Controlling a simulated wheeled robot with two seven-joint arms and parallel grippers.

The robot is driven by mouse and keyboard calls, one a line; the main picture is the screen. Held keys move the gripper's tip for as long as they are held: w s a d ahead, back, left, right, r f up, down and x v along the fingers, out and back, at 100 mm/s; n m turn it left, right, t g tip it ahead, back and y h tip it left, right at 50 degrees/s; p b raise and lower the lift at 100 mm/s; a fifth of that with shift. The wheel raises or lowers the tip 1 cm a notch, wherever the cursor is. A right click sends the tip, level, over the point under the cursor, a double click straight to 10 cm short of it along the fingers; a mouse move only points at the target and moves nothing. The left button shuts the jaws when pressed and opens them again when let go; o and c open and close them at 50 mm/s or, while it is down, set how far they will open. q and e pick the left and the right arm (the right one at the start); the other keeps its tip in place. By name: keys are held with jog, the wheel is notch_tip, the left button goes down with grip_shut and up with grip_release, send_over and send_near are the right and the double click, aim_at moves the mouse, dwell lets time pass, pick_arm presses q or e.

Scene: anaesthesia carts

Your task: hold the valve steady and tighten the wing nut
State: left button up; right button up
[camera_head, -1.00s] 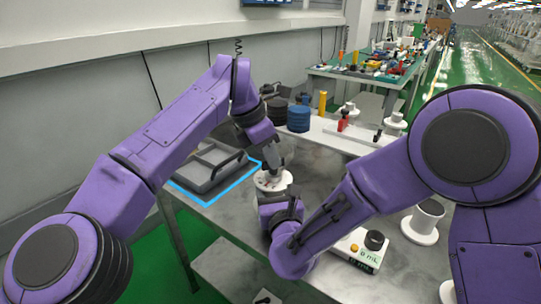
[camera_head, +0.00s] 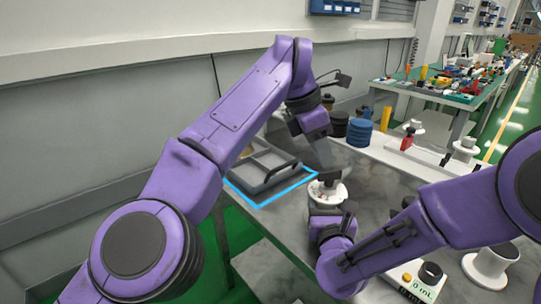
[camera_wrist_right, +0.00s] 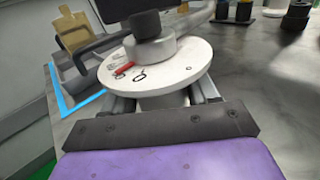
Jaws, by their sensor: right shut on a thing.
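The valve (camera_head: 335,194) shows as a white round body on the grey table, with a dark wing nut (camera_head: 327,175) on top. My left gripper (camera_head: 320,152) hangs above and slightly behind the valve, apart from the wing nut. Its jaw opening cannot be made out.
A grey tray (camera_head: 268,172) with a dark handle sits in a blue outline left of the valve. Blue discs (camera_head: 359,132) and a yellow post (camera_head: 386,118) stand behind. A scale (camera_head: 413,287) and a white spool (camera_head: 490,266) are at the front right.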

pick_arm(q)
jog(key=s+a, duration=0.1)
jog(key=a, duration=1)
jog(key=shift+s+a, duration=0.3)
jog(key=shift+a, duration=0.05)
jog(key=shift+f, duration=0.1)
